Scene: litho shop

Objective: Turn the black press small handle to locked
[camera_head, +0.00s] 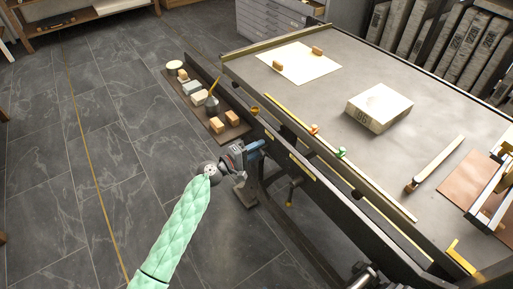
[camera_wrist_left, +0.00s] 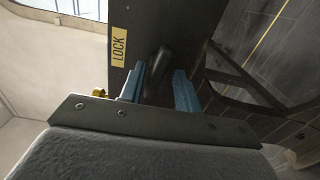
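The black press (camera_head: 370,225) stands at the right in the head view. Its side panel (camera_wrist_left: 185,20) carries a yellow LOCK label (camera_wrist_left: 119,45) in the left wrist view. A small dark handle (camera_wrist_left: 157,68) shows against this panel, between the blue fingers of my left gripper (camera_wrist_left: 160,80). The fingers are apart, one on each side of the handle, and I see no clear grip on it. In the head view my left gripper (camera_head: 259,147) is at the press's near side edge, and the handle is hidden there. My right gripper is not in view.
A stone block (camera_head: 379,107), small orange and green pieces and a wooden-handled tool (camera_head: 434,163) lie on the press bed. A side shelf (camera_head: 236,132) with small blocks and pots is just beyond my left gripper. Open tiled floor (camera_head: 90,150) lies to the left.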

